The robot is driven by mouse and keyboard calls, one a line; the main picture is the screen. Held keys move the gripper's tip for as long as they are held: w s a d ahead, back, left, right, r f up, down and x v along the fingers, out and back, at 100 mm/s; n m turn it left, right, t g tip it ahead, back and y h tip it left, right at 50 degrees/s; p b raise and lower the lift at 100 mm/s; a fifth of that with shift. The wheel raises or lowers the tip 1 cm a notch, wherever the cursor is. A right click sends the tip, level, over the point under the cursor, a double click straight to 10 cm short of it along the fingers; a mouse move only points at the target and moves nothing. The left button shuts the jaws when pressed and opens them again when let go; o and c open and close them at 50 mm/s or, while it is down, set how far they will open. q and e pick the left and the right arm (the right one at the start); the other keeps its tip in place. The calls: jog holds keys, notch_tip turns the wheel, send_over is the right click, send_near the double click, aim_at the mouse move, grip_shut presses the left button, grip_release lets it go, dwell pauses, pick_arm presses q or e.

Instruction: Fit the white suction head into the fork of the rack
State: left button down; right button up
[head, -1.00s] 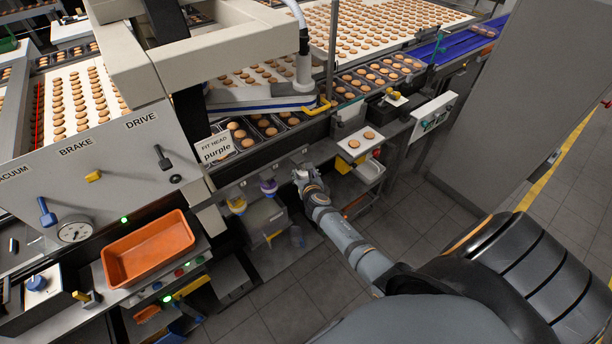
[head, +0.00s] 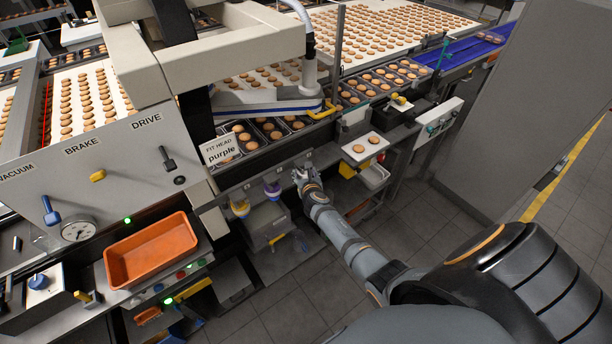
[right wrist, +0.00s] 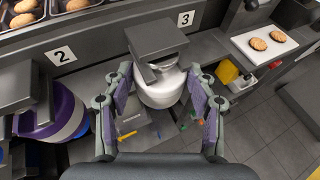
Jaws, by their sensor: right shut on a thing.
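The white suction head (right wrist: 162,92) sits between the fingers of my right gripper (right wrist: 160,80) in the right wrist view, and the gripper is shut on it. Its neck is at the grey fork (right wrist: 155,40) of the rack marked 3, whose block covers its upper part. I cannot tell whether it is fully seated. In the head view my right gripper (head: 303,178) is at the right part of the rack (head: 250,182), and the white head is mostly hidden there. My left gripper is not in view.
A purple-banded head (right wrist: 62,115) hangs at place 2, left of my gripper. A yellow head (head: 239,207) hangs further left. A sign (head: 220,149) reads "FIT HEAD purple". A white board with two biscuits (head: 352,152) juts out at right.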

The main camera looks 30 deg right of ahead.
jog(key=shift+w+r, duration=0.1)
jog(key=shift+w, duration=0.2)
jog(key=o, duration=1.5)
jog(key=shift+w, duration=0.1)
jog(key=shift+s, duration=0.25)
jog(key=shift+s+a, duration=0.1)
jog(key=shift+s, duration=0.1)
jog(key=v, duration=1.1)
jog(key=shift+s+r, duration=0.2)
jog(key=shift+c, duration=0.2)
